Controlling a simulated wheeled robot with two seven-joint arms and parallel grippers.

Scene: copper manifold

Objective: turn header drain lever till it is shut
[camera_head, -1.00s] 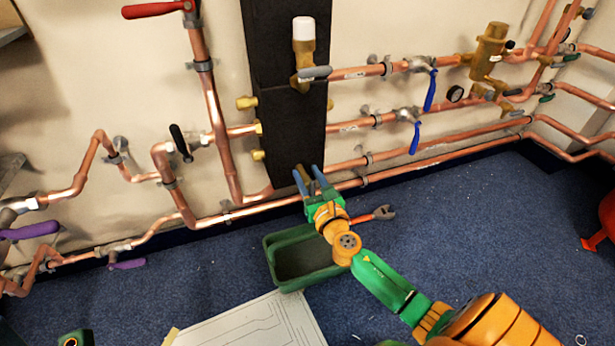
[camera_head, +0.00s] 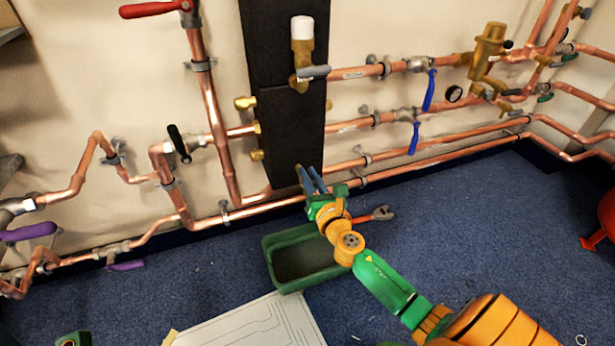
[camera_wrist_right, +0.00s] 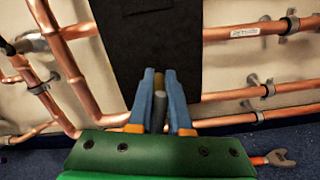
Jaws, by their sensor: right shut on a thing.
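The tall black header (camera_head: 290,130) stands against the wall with copper pipes on both sides. My right gripper (camera_head: 309,176) is at its lower end, with its two blue fingers pointing up at it. In the right wrist view the fingers (camera_wrist_right: 160,92) are shut on a small brass-and-dark part, which looks like the header drain lever (camera_wrist_right: 159,78). Most of that part is hidden between the fingers, so its angle cannot be told.
A green bin (camera_head: 300,262) and a red-handled wrench (camera_head: 372,216) lie on the blue floor close below my right gripper. Copper pipes (camera_head: 410,158) run low along the wall. Blue levers (camera_head: 414,138) hang at right. A paper drawing (camera_head: 250,325) lies in front.

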